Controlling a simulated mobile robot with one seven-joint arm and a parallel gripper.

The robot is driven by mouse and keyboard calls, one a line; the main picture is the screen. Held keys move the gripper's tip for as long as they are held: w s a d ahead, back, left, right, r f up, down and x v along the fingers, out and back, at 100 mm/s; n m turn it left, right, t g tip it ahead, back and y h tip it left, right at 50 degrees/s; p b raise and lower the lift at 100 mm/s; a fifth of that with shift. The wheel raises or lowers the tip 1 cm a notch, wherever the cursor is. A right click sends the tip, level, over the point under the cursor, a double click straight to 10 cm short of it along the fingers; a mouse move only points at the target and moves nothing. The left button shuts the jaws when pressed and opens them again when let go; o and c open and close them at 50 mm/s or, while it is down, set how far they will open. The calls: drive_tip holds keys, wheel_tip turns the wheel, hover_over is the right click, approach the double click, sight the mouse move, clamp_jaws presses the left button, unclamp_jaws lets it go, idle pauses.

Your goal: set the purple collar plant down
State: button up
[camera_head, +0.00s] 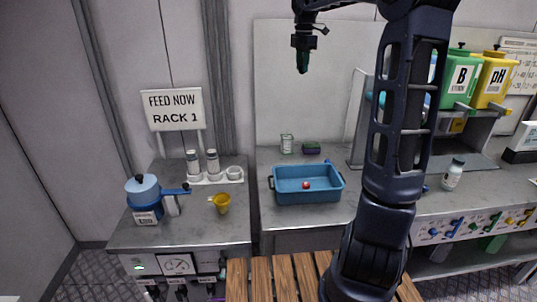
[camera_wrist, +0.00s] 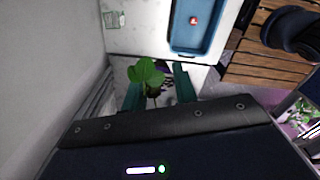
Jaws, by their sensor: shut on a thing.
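My gripper (camera_head: 302,66) hangs pointing down, high above the counters at the back in the head view. In the wrist view my gripper (camera_wrist: 157,84) has its two teal fingers on either side of the purple collar plant (camera_wrist: 147,73), shut on it. The plant shows a bright green leaf with a bit of purple beside it. The plant's lower part is hard to make out. In the head view I cannot make the plant out apart from the dark green fingers.
A blue tray (camera_head: 308,197) with a red ball (camera_head: 306,185) stands on the middle counter; a glass (camera_head: 287,144) and dark block (camera_head: 311,148) stand behind it. A wooden slatted surface (camera_head: 262,281) is in front.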

drive_tip(key=s+a, duration=0.2)
drive_tip(key=a, duration=0.9)
hover_over(268, 152)
wheel_tip(268, 152, down, 39)
drive_tip(key=shift+s+d+f+n, duration=0.15)
drive_tip(key=shift+s+f, duration=0.1)
drive_tip(key=shift+f, duration=0.4)
drive_tip(key=shift+s+a+f+n, duration=0.1)
drive_tip(key=shift+s+f+n, duration=0.1)
drive_tip(key=shift+f, duration=0.4)
wheel_tip(268, 152, down, 4)
drive_tip(key=shift+r, duration=0.2)
drive_tip(key=shift+w+f, duration=0.15)
drive_tip(key=shift+w, duration=0.05)
drive_tip(key=shift+f, duration=0.1)
drive_tip(key=o, duration=0.9)
drive_tip(key=shift+o, duration=0.2)
